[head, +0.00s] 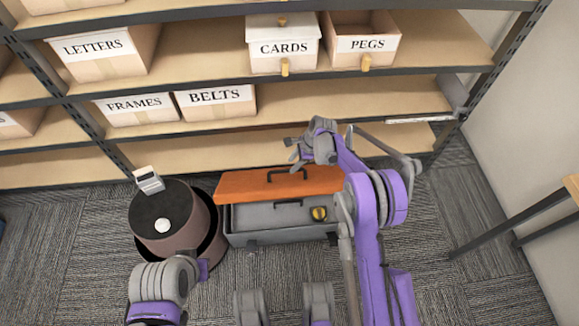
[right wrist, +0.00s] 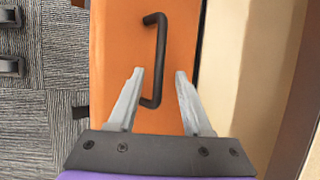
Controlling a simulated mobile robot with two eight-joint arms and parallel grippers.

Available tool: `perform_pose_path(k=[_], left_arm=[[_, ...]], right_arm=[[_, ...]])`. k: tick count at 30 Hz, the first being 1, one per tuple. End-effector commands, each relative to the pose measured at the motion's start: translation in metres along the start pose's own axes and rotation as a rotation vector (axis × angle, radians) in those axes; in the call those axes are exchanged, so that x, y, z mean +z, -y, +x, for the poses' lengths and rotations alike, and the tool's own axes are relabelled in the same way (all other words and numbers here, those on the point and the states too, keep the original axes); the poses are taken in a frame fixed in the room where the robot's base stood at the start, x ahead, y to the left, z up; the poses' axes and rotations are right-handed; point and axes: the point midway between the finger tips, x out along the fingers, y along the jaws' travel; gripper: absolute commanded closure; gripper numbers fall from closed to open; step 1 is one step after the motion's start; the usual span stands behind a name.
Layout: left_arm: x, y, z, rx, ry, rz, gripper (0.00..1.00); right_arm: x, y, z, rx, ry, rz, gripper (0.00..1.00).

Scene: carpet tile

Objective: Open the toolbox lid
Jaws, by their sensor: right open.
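The toolbox (head: 245,240) is a grey box on the carpet with an orange lid (head: 240,185). The lid stands open, leaning back toward the shelf, and the grey inside shows. A black handle (head: 285,174) is on the lid; the handle also shows in the right wrist view (right wrist: 161,50) against the orange lid (right wrist: 115,60). A grey tray with a dark handle (head: 297,202) and a yellow item (head: 319,213) are inside. My right gripper (head: 298,155) is open at the lid's far side; in its wrist view its fingers (right wrist: 157,75) point at the handle's near end.
A round dark stool-like drum (head: 180,235) stands close left of the toolbox, with a white item on top. Shelves (head: 330,95) with labelled boxes rise just behind. A table leg (head: 515,215) is at the right. Carpet (head: 490,275) is free at the lower right.

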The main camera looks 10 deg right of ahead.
Motion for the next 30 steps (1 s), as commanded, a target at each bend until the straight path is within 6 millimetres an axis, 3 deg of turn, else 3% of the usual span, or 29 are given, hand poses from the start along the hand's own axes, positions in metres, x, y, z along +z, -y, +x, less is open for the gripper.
perform_pose_path(k=[3,9,20,21,26,29,30], left_arm=[[-0.001,0.000,-0.007,0.000,-0.001,0.000,1.00],[-0.003,0.000,-0.013,0.000,-0.002,0.000,1.00],[-0.003,0.000,-0.014,0.000,-0.002,0.000,1.00],[-0.003,0.000,-0.014,0.000,-0.002,0.000,1.00],[-0.003,0.000,-0.014,0.000,-0.002,0.000,1.00],[-0.003,0.000,-0.014,0.000,-0.002,0.000,1.00],[-0.003,0.000,-0.014,0.000,-0.002,0.000,1.00]], right_arm=[[0.001,0.000,-0.027,-0.001,0.000,0.001,0.50],[0.000,0.000,-0.055,-0.002,0.000,0.000,0.50],[0.000,0.000,-0.062,-0.001,0.000,0.000,0.50],[0.000,0.000,-0.062,-0.001,0.000,0.000,0.52],[0.003,-0.003,-0.073,-0.006,-0.009,-0.030,0.81],[0.010,-0.012,-0.098,-0.018,-0.030,-0.106,0.99],[0.013,-0.018,-0.112,-0.025,-0.044,-0.151,1.00]])
